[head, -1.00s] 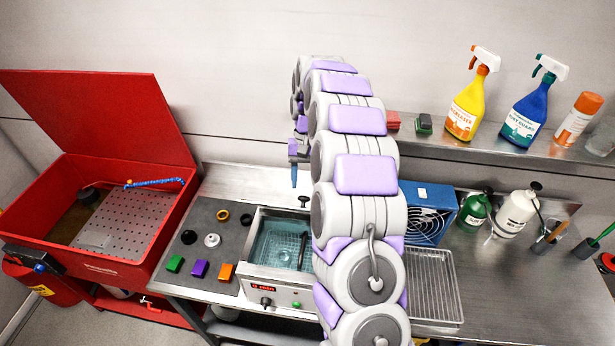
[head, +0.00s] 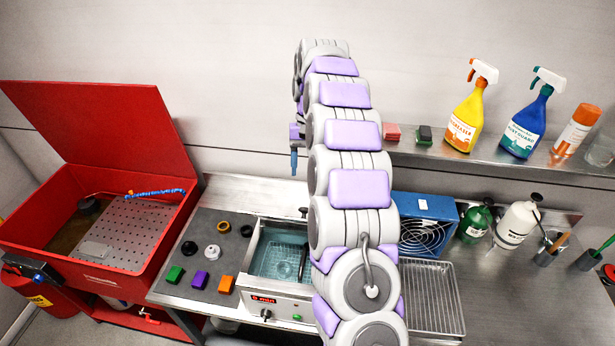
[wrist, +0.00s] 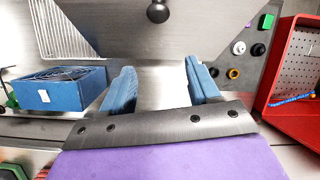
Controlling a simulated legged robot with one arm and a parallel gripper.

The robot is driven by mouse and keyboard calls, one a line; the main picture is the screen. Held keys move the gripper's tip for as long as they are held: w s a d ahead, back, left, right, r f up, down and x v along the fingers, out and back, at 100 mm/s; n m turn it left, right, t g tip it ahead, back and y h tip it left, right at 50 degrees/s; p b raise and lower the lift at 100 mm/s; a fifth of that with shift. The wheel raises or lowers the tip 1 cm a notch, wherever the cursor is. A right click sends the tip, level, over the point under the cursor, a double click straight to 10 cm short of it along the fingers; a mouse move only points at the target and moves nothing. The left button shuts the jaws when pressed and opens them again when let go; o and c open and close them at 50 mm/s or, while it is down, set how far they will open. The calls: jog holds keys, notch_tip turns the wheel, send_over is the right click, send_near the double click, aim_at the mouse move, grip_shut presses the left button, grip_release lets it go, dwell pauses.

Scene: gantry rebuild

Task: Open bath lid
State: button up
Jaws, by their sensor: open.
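The bath (head: 282,291) is a steel tank with a lit front panel, set in the bench left of my arm. Its blue water (head: 275,255) and a basket show from above. In the wrist view a grey steel panel with a dark round knob (wrist: 158,11) looks like the bath lid (wrist: 150,42); it appears raised, its exact angle unclear. The knob also shows behind the tank in the head view (head: 303,211). My gripper (head: 294,162) is above and behind the bath, apart from the knob. Its blue fingers are open and empty in the wrist view (wrist: 160,68).
Left of the bath, a dark mat (head: 208,240) holds coloured blocks and rings. A red washer (head: 140,264) with a raised lid stands farther left. A blue fan box (head: 428,215) and wire rack (head: 432,300) are right of my arm. A shelf (head: 480,162) carries spray bottles.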

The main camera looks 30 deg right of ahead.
jog(key=shift+p+v, duration=1.95)
jog(key=shift+v, duration=0.45)
